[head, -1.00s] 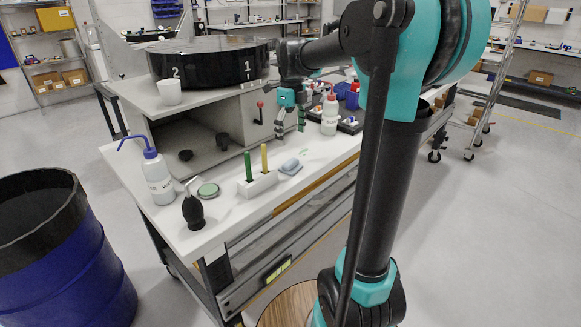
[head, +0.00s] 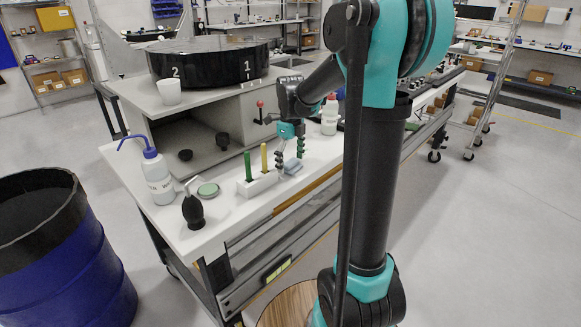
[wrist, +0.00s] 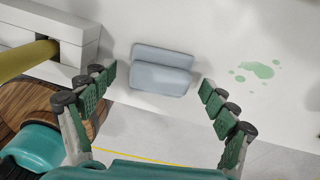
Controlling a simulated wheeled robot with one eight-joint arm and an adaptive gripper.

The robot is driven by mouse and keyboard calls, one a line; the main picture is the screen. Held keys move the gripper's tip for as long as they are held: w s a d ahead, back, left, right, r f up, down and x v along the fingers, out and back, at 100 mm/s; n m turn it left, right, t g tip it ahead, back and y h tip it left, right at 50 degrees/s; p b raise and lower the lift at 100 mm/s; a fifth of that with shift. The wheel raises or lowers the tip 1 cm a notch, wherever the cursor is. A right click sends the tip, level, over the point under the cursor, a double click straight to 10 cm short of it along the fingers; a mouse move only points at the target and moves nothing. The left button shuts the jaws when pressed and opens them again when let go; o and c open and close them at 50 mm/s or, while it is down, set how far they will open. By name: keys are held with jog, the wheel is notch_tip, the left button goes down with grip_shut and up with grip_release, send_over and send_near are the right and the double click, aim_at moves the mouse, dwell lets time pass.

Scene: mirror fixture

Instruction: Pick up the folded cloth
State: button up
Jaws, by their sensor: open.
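The folded cloth (wrist: 160,72) is a small light blue-grey pad lying on the white bench top. In the wrist view it lies ahead of and between the two green-padded fingers of my gripper (wrist: 158,98), which are spread wide and empty. In the head view the gripper (head: 289,160) is just above the cloth (head: 292,167), pointing down, and partly hides it. I cannot tell the exact height of the fingertips above the bench.
A white holder (head: 258,185) with a green and a yellow stick stands close left of the cloth. A green spill (wrist: 258,70) lies on the bench to the right in the wrist view. Bottles and a black bulb blower (head: 193,208) stand farther off. The bench's front edge is close.

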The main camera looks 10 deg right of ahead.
aim_at(291, 161)
jog(key=shift+c, duration=0.6)
jog(key=c, duration=0.9)
jog(key=shift+r, duration=0.15)
notch_tip(291, 161, up, 20)
